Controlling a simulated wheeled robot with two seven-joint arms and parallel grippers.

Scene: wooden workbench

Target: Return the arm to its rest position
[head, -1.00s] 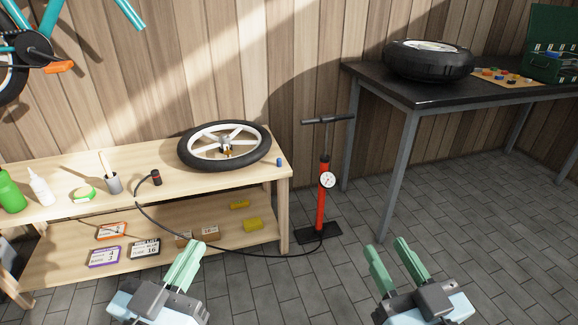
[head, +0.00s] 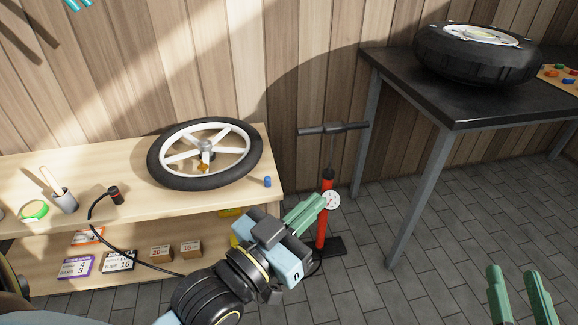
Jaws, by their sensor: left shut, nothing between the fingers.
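My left gripper (head: 306,212) is in the lower middle of the head view, its green fingers together and empty. It is in front of the red floor pump (head: 323,235) and hides part of it; I cannot tell whether they touch. My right gripper (head: 520,285) is at the lower right edge, with its two green fingers apart and nothing between them. Its body is cut off by the frame. My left arm comes in from the bottom left and covers part of the bench's lower shelf.
The wooden bench (head: 130,183) holds a spoked wheel (head: 165,172), a small blue cap (head: 267,181) and the pump's hose head (head: 116,195). Boxes, including an orange one (head: 87,237), lie on the shelf below. A black table (head: 400,74) with a large tyre (head: 470,60) stands right.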

